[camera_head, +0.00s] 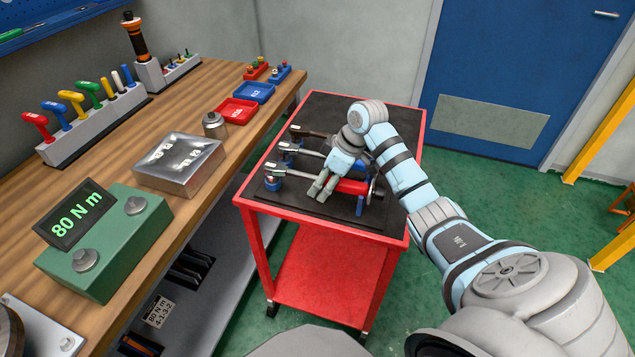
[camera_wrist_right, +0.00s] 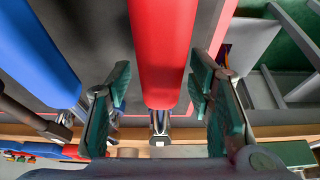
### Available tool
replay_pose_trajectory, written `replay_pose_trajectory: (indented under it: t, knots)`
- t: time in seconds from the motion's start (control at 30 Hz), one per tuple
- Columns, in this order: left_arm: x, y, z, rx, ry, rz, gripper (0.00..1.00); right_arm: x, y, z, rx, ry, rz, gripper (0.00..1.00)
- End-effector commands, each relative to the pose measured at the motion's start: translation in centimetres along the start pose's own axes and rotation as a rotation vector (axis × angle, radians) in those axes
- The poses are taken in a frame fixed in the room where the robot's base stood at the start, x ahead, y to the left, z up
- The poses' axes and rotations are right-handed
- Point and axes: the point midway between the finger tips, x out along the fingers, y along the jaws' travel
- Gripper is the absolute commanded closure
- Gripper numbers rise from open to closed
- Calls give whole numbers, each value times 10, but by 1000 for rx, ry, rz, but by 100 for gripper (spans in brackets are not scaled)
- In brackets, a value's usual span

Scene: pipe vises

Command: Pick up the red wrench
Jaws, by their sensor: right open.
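The red wrench (camera_head: 353,187) lies across stands on top of the red cart, its metal head to the left and its red handle to the right. My right gripper (camera_head: 321,187) is over the wrench, by the left part of the handle. In the right wrist view, the red handle (camera_wrist_right: 163,45) runs down between the two spread fingers of my right gripper (camera_wrist_right: 160,98). The gripper is open, with a gap visible on each side of the wrench. My left gripper is not in view.
The blue wrench's handle (camera_wrist_right: 38,62) lies close beside the red one. A dark wrench (camera_head: 312,132) lies farther back on the cart (camera_head: 300,211). The wooden workbench (camera_head: 217,78) stands left of the cart, with a green torque tester (camera_head: 112,243) on it.

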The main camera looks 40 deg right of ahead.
Motion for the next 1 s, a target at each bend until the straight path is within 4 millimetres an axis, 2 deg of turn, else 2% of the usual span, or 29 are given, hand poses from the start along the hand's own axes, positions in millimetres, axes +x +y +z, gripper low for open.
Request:
replay_pose_trajectory:
  t: [0.2,0.5,0.87,1.0]
  knots:
    - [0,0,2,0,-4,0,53,2,0,-1,-1,0,1,54]
    - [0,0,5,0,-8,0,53,1,0,-1,-1,0,1,100]
    - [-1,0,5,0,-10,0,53,0,0,-2,-2,2,2,100]
    - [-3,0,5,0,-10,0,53,-9,1,-6,-3,4,3,100]
